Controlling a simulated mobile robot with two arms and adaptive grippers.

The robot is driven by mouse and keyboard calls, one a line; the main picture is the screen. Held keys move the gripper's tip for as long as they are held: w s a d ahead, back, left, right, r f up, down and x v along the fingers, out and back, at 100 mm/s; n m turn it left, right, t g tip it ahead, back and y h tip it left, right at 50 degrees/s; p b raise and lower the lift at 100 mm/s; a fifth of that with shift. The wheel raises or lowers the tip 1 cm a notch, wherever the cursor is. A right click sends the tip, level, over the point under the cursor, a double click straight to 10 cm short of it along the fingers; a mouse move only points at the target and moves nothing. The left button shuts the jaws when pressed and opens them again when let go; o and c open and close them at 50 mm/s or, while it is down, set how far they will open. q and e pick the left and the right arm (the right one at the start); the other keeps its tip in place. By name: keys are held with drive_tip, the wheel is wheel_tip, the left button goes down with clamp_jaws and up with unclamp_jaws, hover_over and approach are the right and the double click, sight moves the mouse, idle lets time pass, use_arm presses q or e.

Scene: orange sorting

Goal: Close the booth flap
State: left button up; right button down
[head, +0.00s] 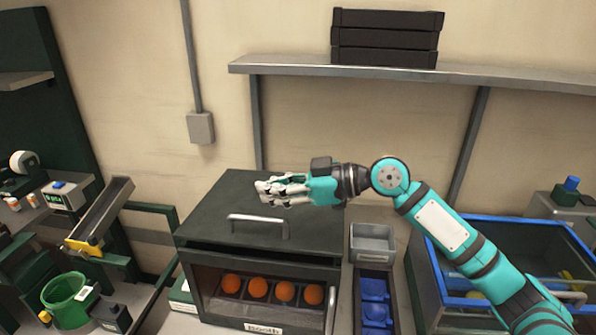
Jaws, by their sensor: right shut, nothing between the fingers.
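The booth (185,262) is a dark green box at the lower middle of the head view, with a label on its front edge. Its dark green flap (215,205) has a pale bar handle (258,219) and lies over the top. The front is open, and several oranges (258,287) show in a row inside. My right gripper (262,191) reaches in from the right and is shut and empty. It shows above the handle in the picture, over the flap's upper part; I cannot tell whether it touches the flap. My left gripper is not in view.
Right of the booth are a grey bin (372,242) and a tray with blue pieces (374,288). A blue-rimmed crate (500,219) stands further right, partly behind my arm. A green bucket (65,300) and a sloping chute (100,212) are at left. A shelf (290,66) holds black trays.

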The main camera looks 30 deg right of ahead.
sight(267, 238)
drive_tip(key=shift+p+x, duration=0.3)
drive_tip(key=shift+x, duration=0.6)
wheel_tip(267, 238, down, 3)
drive_tip(key=shift+w+d+r+p, duration=0.1)
drive_tip(key=shift+d+r+p, duration=0.05)
drive_tip(key=shift+p, duration=0.25)
drive_tip(key=shift+d+f, duration=0.2)
drive_tip(key=shift+f, duration=0.45)
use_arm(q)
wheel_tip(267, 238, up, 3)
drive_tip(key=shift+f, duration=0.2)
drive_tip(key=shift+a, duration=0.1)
use_arm(e)
drive_tip(key=shift+a, duration=0.15)
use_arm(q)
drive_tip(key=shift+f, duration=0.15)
use_arm(e)
drive_tip(key=shift+f, duration=0.1)
drive_tip(key=f+b, duration=0.1)
drive_tip(key=b, duration=0.1)
drive_tip(key=s+f+n+b, duration=0.1)
drive_tip(key=f+b, duration=0.1)
drive_tip(key=b, duration=0.1)
drive_tip(key=shift+a+f, duration=0.25)
drive_tip(key=shift+f, duration=0.1)
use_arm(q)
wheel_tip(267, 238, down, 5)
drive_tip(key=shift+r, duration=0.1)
use_arm(e)
drive_tip(key=shift+r, duration=0.1)
